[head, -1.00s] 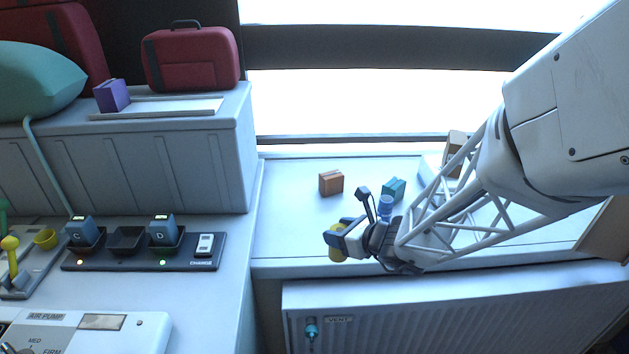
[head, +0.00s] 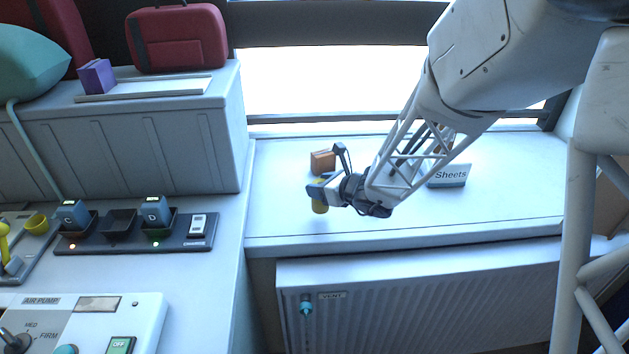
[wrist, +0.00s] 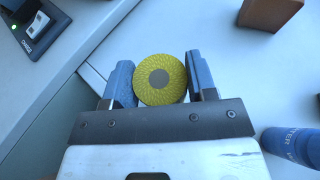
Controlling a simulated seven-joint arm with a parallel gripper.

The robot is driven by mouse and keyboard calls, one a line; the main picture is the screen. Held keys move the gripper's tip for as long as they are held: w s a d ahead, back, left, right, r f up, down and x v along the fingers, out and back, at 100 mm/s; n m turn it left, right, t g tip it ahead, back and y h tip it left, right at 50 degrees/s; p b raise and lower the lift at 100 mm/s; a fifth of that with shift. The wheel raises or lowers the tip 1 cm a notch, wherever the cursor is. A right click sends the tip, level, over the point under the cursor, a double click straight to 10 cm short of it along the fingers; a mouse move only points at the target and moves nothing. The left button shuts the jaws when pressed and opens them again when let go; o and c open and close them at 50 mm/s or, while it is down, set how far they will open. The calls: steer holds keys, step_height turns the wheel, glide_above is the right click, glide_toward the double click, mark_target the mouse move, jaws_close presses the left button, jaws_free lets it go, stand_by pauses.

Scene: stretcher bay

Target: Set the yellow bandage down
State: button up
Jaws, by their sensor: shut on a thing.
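The yellow bandage (wrist: 160,78) is a round roll with a grey core, seen end-on in the wrist view. My gripper (wrist: 161,80) is shut on it, one blue finger on each side. In the head view the yellow bandage (head: 319,200) shows below the fingers of my gripper (head: 322,192), over the white shelf (head: 280,220) near its front edge. Whether the roll touches the shelf I cannot tell.
A brown box (head: 322,162) stands just behind my gripper. A blue bottle (wrist: 292,146) is at the right of the wrist view. A "Sheets" sign (head: 447,176) stands further right. The charger rack (head: 135,233) lies left. The shelf's left front is clear.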

steer(key=shift+w+a+f, duration=0.1)
steer(key=shift+w+a, duration=0.05)
steer(key=shift+w, duration=0.8)
steer(key=shift+w+a+f, duration=0.1)
steer(key=shift+w+a, duration=0.1)
steer(key=shift+w, duration=0.7)
steer(key=shift+w+a+f, duration=0.1)
steer(key=shift+w+a, duration=0.05)
steer(key=shift+w, duration=0.8)
steer(key=shift+f, duration=1.7)
steer(key=shift+f, duration=0.15)
steer(key=o, duration=0.9)
steer(key=shift+r, duration=0.2)
steer(key=shift+s+d+r, duration=0.2)
steer(key=shift+s+d, duration=0.15)
steer(key=shift+d, duration=0.05)
steer(key=v, duration=1.1)
